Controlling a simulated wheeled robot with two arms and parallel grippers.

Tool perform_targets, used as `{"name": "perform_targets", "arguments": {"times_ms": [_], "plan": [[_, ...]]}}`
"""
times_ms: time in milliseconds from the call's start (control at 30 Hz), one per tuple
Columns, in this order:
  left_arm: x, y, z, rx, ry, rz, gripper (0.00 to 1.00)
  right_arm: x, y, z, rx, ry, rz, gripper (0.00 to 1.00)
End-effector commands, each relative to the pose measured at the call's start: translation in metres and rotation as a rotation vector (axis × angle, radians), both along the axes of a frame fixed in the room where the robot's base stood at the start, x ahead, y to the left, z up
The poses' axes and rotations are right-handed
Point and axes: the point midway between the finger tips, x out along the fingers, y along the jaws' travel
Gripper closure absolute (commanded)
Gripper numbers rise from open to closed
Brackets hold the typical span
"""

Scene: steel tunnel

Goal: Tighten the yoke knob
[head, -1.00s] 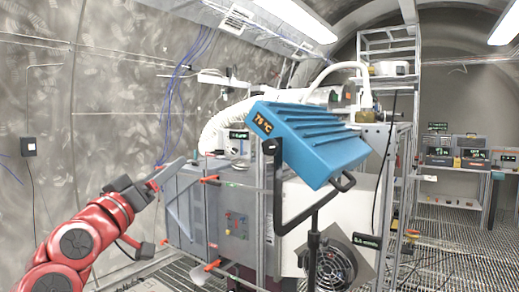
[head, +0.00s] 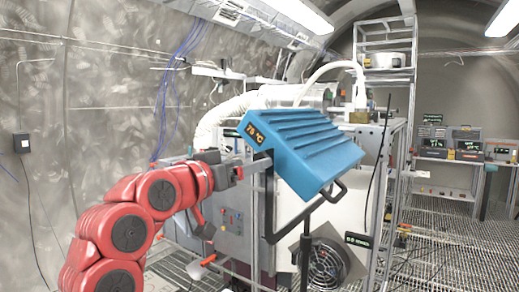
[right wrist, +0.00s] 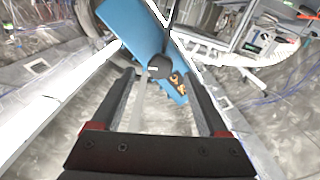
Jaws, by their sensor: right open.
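The blue ribbed box (head: 305,150) with an orange 75 °C readout hangs tilted in a dark yoke (head: 268,205) on a stand. The dark round yoke knob (right wrist: 158,67) shows in the right wrist view against the box's end near the readout. My right gripper (right wrist: 157,77) is open, its two long fingers either side of the knob in the picture; I cannot tell whether they touch it. In the head view, the red arm's gripper (head: 256,163) is at the box's left end, where the knob is hard to make out. My left gripper is not visible.
A grey cabinet (head: 230,225) with red clamps stands behind the yoke, with a white ribbed hose (head: 212,125) above it. A fan (head: 326,264) sits low beside the stand. Shelves of instruments (head: 452,150) stand at the right, with open grated floor before them.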

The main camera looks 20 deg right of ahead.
Motion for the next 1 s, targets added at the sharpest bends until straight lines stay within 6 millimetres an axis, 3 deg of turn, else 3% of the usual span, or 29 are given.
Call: {"name": "perform_targets", "arguments": {"times_ms": [33,233,633,1000], "plan": [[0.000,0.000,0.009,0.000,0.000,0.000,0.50,0.006,-0.009,0.004,0.000,0.001,-0.003,0.22],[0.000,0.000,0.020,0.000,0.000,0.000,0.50,0.023,-0.030,0.002,0.001,0.001,-0.001,0.22],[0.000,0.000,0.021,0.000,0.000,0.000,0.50,0.029,-0.037,-0.001,0.001,-0.001,0.001,0.22],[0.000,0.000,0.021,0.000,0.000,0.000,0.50,0.029,-0.037,0.000,0.000,-0.001,0.001,0.87]]}}
